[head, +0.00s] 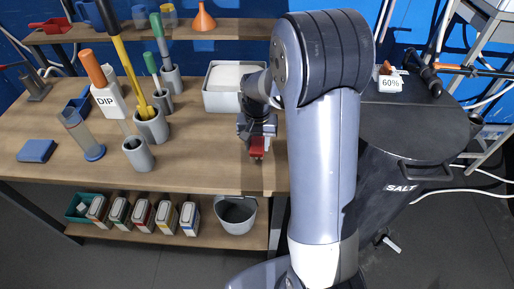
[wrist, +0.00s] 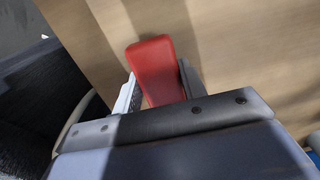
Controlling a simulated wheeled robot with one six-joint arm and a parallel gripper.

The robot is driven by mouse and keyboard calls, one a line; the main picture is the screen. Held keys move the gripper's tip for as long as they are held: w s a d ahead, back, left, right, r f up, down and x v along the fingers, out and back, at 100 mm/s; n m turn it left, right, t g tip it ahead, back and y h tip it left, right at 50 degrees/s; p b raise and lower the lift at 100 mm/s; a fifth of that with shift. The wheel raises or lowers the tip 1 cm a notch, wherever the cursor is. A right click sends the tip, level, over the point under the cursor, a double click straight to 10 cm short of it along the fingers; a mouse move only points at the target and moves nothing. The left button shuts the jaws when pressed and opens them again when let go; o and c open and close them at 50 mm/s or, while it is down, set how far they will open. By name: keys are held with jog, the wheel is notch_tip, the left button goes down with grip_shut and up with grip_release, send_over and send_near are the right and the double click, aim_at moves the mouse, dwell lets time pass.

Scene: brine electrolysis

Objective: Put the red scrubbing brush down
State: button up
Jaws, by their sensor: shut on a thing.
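The red scrubbing brush (head: 257,147) is held by my gripper (head: 257,133), over the right end of the wooden workbench (head: 205,150). In the wrist view the red brush (wrist: 156,68) sits between the two fingers of my gripper (wrist: 160,88), which are shut on its sides. Only its smooth red block shows; bristles are not visible. The wooden top lies behind it in the wrist view. I cannot tell whether the brush touches the wood.
A white tray (head: 222,102) stands just behind my gripper. Grey holders with tools, a grey cup (head: 138,155) and a blue block (head: 36,151) stand to the left. A dark SALT bin (head: 420,150) is at right. Bare wood lies between the grey cup and my gripper.

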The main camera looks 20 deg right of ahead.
aim_at(257, 143)
jog(key=shift+f, duration=1.25)
jog(key=shift+f, duration=0.2)
jog(key=o, duration=0.9)
jog(key=shift+o, duration=0.2)
jog(key=shift+r, duration=0.15)
notch_tip(257, 143, up, 12)
jog(key=shift+r, duration=0.1)
